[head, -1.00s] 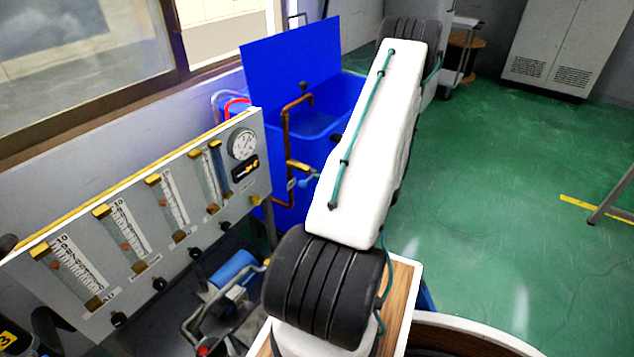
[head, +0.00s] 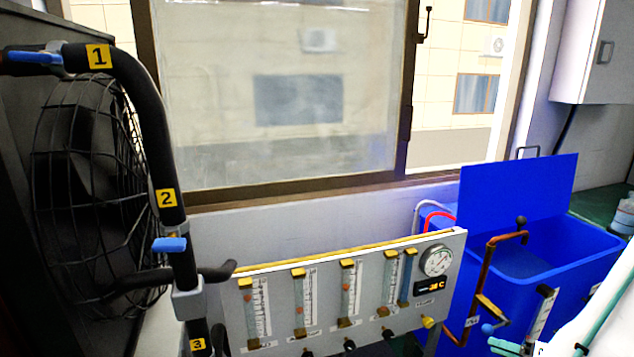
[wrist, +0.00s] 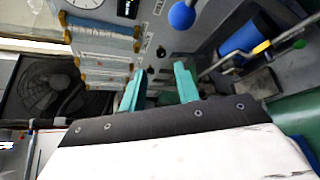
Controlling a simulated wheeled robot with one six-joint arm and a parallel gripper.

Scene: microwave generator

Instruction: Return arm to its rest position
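In the wrist view my gripper (wrist: 159,88) shows two teal fingers standing apart with a clear gap and nothing between them. A blue ball knob (wrist: 182,15) lies beyond the fingertips and does not touch them.
The flowmeter panel (head: 320,310) with its gauge stands low in the middle. A blue tank (head: 590,245) with copper piping is to its right. A numbered black pipe (head: 150,90) and a caged fan (head: 90,190) stand at the left. A window (head: 280,90) is behind.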

